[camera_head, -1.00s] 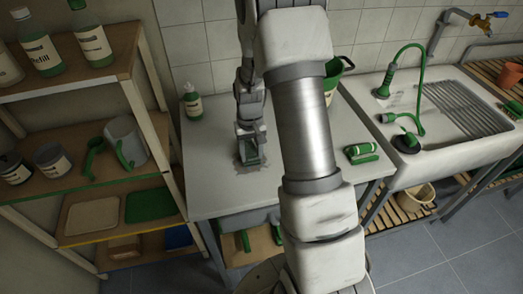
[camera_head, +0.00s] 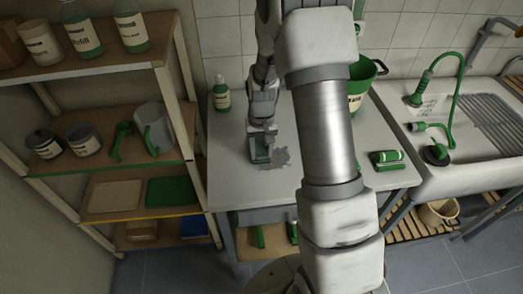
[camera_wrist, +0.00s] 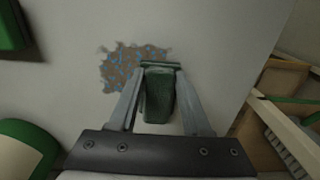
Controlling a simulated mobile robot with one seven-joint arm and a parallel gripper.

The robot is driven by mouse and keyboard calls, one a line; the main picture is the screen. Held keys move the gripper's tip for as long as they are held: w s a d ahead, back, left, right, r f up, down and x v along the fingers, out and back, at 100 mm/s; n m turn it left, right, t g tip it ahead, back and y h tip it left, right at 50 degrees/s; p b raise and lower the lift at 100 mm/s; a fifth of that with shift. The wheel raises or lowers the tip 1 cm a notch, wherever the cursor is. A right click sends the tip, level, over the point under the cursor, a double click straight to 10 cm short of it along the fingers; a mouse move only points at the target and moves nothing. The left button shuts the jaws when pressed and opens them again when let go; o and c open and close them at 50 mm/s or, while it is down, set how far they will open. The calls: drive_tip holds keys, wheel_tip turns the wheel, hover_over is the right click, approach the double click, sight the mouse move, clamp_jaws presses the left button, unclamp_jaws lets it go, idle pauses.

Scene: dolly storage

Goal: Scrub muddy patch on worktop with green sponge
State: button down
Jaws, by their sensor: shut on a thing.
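My gripper (camera_head: 261,158) is over the left part of the grey worktop (camera_head: 235,182), pointing down. It is shut on the green sponge (camera_wrist: 159,92), which shows dark green between the two fingers in the wrist view. The muddy patch (camera_head: 280,158) is a ragged grey-brown blotch just right of the gripper in the head view. In the wrist view the muddy patch (camera_wrist: 124,68) lies left of the sponge, close to it, brown with bluish specks. I cannot tell whether the sponge touches the worktop.
A green bucket (camera_head: 362,85) stands at the back right, partly behind my arm. Green items (camera_head: 388,158) lie near the right edge. A shelf unit (camera_head: 190,150) is left, a sink (camera_head: 470,165) right.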

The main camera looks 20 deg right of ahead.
drive_tip(key=shift+s+d, duration=0.2)
drive_tip(key=shift+d, duration=0.8)
drive_tip(key=shift+s+d, duration=0.2)
drive_tip(key=shift+d, duration=0.8)
drive_tip(key=shift+f+b, duration=0.6)
drive_tip(key=shift+b, duration=0.15)
drive_tip(key=shift+s+d, duration=0.25)
drive_tip(key=shift+d, duration=0.75)
drive_tip(key=shift+s+d, duration=0.2)
drive_tip(key=shift+d, duration=0.8)
drive_tip(key=shift+w+a, duration=0.25)
drive_tip(key=shift+a, duration=0.9)
drive_tip(key=shift+w+a, duration=0.25)
drive_tip(key=shift+a, duration=0.85)
